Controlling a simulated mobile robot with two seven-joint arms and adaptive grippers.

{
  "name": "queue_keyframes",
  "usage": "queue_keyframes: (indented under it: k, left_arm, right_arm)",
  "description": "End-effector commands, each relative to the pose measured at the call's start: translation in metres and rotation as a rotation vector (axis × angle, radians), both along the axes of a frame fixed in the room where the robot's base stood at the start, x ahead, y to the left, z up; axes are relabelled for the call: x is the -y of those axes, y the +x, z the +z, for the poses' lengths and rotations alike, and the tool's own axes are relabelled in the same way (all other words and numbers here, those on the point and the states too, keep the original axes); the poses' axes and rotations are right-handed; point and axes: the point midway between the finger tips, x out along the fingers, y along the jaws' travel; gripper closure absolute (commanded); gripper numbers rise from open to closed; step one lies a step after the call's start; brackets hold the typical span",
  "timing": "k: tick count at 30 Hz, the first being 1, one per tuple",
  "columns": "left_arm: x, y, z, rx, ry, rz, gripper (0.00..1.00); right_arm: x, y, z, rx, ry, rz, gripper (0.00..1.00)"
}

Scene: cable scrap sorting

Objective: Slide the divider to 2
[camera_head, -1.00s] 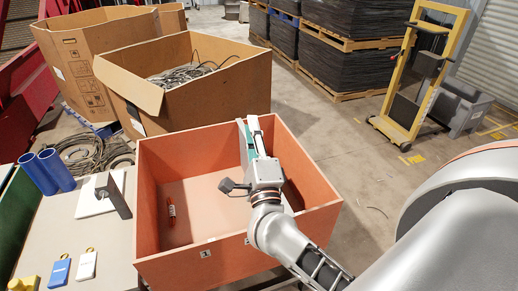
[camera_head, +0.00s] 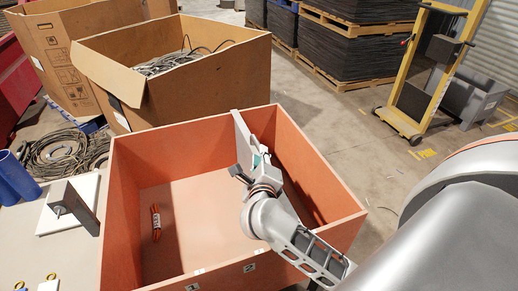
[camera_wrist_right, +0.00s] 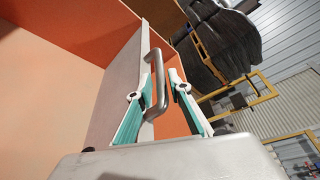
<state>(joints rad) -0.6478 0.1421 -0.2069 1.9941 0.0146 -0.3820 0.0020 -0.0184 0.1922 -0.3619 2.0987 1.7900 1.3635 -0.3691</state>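The divider (camera_head: 243,136) is a thin grey upright panel inside the orange bin (camera_head: 120,220), right of its middle. Its near part is hidden behind my right arm. Labels "1" (camera_head: 192,287) and "2" (camera_head: 249,267) are on the bin's front wall. In the right wrist view, a curved metal handle (camera_wrist_right: 161,85) sticks out from the divider (camera_wrist_right: 118,95). My right gripper (camera_wrist_right: 160,95) has one finger on each side of the handle bar, with a gap visible to the right finger. It also shows in the head view (camera_head: 258,160). My left gripper is not in view.
A red item (camera_head: 156,223) lies in the bin's left compartment. A grey table with a white plate (camera_head: 50,215) and blue cylinders (camera_head: 16,178) stands left. A cardboard box of cables (camera_head: 180,95) stands behind.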

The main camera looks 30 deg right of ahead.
Motion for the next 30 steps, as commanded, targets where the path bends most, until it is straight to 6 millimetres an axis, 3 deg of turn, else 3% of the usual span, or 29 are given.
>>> queue_keyframes:
  k: [9, 21, 24, 30]
  left_arm:
    - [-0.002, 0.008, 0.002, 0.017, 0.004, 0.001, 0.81]
    - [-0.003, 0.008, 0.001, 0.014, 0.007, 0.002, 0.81]
    - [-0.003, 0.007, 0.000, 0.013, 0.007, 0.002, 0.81]
    - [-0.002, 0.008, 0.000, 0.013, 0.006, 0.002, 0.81]
  right_arm:
    - [0.023, 0.036, -0.010, 0.000, -0.001, 0.000, 0.81]
    - [0.028, 0.043, -0.011, 0.000, -0.001, 0.000, 0.81]
    - [0.028, 0.043, -0.011, 0.000, -0.001, 0.000, 1.00]
    - [0.025, 0.043, -0.011, 0.000, 0.000, 0.000, 1.00]
